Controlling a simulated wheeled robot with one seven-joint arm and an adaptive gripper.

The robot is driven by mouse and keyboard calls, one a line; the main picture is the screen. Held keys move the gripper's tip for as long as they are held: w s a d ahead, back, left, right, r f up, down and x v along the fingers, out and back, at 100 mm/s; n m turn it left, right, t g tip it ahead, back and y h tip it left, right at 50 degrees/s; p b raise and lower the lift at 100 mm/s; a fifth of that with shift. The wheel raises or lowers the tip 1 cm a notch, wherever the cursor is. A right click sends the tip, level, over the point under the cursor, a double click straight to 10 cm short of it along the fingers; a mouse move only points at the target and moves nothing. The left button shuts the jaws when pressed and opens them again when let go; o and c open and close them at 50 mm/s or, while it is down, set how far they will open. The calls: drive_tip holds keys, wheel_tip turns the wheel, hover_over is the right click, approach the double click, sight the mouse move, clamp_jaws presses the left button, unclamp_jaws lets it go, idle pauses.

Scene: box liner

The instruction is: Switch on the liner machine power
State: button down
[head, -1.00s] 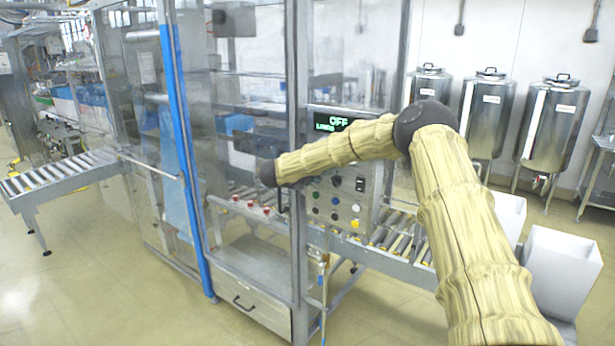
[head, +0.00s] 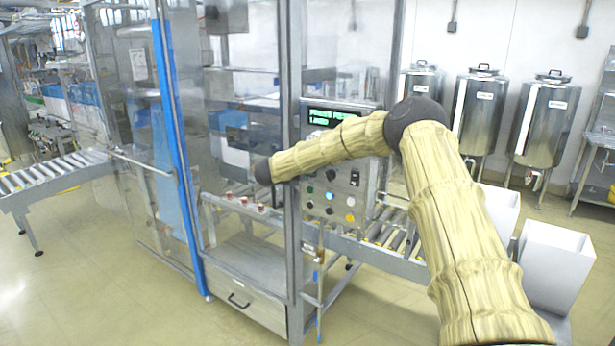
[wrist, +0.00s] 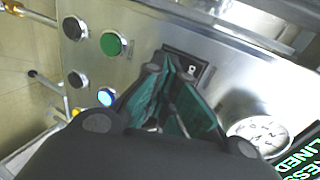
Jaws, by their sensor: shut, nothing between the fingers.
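The liner machine's control panel (head: 340,208) faces me at mid-picture in the head view, with a green-lettered display (head: 332,117) that reads PRESS RESET, partly covered by my arm. In the wrist view, a black switch (wrist: 190,67) in a dark frame lies between the green button (wrist: 112,43) and a round gauge (wrist: 258,134). My gripper (wrist: 168,76) is shut and empty, with its teal-padded fingertips close to this switch. I cannot tell whether they touch it. The blue button is lit (wrist: 106,97). The arm hides my gripper in the head view.
Clear machine panels and a metal post (head: 292,240) stand just left of the control panel. A roller conveyor (head: 400,262) runs below it. White bins (head: 552,262) stand at the right, and steel tanks (head: 480,118) stand behind. Floor is open at left.

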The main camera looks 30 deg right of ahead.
drive_tip(key=shift+r, duration=0.2)
drive_tip(key=shift+r, duration=0.7)
drive_tip(key=b+v, duration=0.5)
drive_tip(key=v, duration=0.8)
drive_tip(key=shift+s+a, duration=0.2)
drive_tip(key=shift+a, duration=0.2)
drive_tip(key=shift+f, duration=0.15)
